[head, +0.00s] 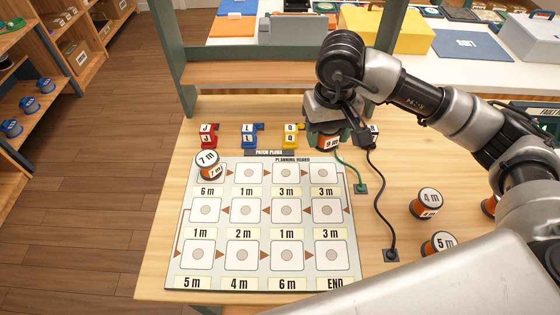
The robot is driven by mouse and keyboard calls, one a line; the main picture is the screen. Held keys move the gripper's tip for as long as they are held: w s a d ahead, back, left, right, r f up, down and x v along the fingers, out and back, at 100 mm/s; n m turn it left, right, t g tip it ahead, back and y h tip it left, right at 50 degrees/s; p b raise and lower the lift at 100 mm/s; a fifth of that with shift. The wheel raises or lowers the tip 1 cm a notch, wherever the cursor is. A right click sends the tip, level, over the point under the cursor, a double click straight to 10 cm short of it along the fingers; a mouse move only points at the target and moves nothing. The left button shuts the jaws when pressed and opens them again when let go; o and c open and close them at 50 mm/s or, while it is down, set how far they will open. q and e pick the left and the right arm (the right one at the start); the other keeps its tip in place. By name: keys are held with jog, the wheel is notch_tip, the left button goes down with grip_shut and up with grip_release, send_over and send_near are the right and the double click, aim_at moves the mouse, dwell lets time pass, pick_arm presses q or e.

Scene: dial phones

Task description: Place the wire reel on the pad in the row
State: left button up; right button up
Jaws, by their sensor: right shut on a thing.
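My right gripper (329,128) is shut on an orange wire reel (330,143) labelled 9 m. The reel is just behind the top right of the planning board (350,222); whether it touches the table I cannot tell. The board carries rows of square white pads with grey centres, joined by brown arrows. A 7 m reel (208,164) stands on the top left pad. The other pads, such as the second in the top row (249,173), are bare. Strips below them show lengths, and the last reads END. My left gripper is not in view.
Right of the board stand a 4 m reel (428,204), a 5 m reel (440,245) and one partly hidden by my arm. Red, blue and yellow plugs (249,135) line the back. Green and black cables (388,220) run to sockets right of the board. Green posts (174,60) rise behind.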

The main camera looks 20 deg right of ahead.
jog(key=p, duration=0.1)
send_over(286, 173)
jog(key=f, duration=0.4)
jog(key=shift+s+d, duration=0.15)
jog(key=shift+d, duration=0.2)
jog(key=shift+a+f, duration=0.35)
jog(key=shift+f, duration=0.15)
notch_tip(286, 173, down, 3)
jog(key=shift+f+p, duration=0.15)
jog(key=shift+p, duration=0.15)
jog(key=shift+f, duration=0.2)
